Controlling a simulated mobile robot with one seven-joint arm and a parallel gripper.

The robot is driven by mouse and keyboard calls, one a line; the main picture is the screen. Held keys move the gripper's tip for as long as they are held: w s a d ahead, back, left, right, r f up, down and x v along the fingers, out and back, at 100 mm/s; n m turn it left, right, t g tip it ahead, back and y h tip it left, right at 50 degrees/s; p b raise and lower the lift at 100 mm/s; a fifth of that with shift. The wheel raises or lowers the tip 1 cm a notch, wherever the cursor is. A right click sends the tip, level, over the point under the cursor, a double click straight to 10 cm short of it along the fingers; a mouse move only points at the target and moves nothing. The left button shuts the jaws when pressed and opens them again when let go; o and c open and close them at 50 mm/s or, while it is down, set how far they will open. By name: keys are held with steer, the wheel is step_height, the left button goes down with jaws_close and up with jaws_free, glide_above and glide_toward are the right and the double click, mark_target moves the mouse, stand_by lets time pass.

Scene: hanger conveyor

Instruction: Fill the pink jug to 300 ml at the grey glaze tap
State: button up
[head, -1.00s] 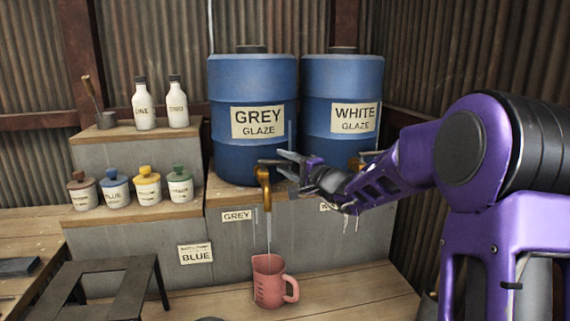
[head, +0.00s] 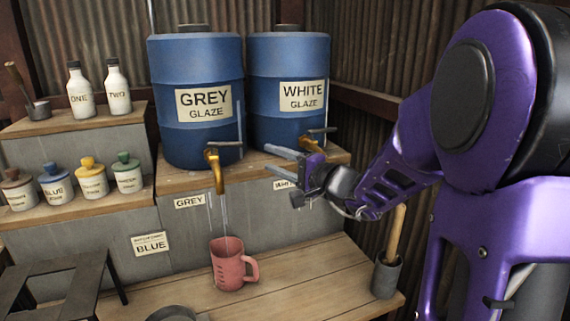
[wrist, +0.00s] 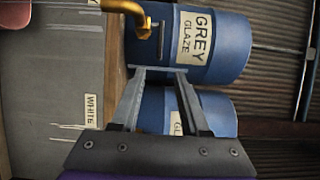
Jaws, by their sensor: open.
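The pink jug (head: 229,268) stands upright on the lower bench, under the grey glaze tap (head: 217,168), its handle to the right. A thin pale stream (head: 225,215) runs from the tap down to the jug. The liquid level and the jug's markings cannot be read. The tap's lever (head: 226,143) points right. My gripper (head: 283,152) is open and empty, right of the grey tap and in front of the white barrel. In the wrist view my gripper's two fingers (wrist: 160,73) are apart, with the brass tap (wrist: 143,22) just beyond them.
The grey glaze barrel (head: 197,137) and white glaze barrel (head: 287,62) stand on the raised shelf, the white tap (head: 308,143) close to my gripper. Lidded jars (head: 92,181) and bottles (head: 79,92) are left. A black stool (head: 62,284) and a pot with a wooden handle (head: 386,276) flank the bench.

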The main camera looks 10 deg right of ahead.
steer(key=shift+v, duration=1.55)
stand_by(0.8)
steer(key=shift+a, duration=0.1)
jaws_close()
steer(key=s+a+r+n+g+h+p, duration=0.1)
steer(key=a+r+n+g+p, duration=0.1)
steer(key=a+n+g, duration=0.5)
steer(key=s+a+r+n+g+p, duration=0.1)
steer(key=a+n+g+p, duration=0.15)
steer(key=n, duration=0.75)
steer(key=w+d+r+n+t+h+p, duration=0.1)
steer(key=w+d+r+n+h+p, duration=0.15)
steer(key=r+n+h, duration=0.55)
steer(key=w+a+f+y, duration=0.2)
steer(key=w+f, duration=0.7)
steer(key=w, duration=0.1)
steer(key=shift+a+n+p, duration=0.25)
steer(key=shift+n+p, duration=0.15)
steer(key=shift+p, duration=0.05)
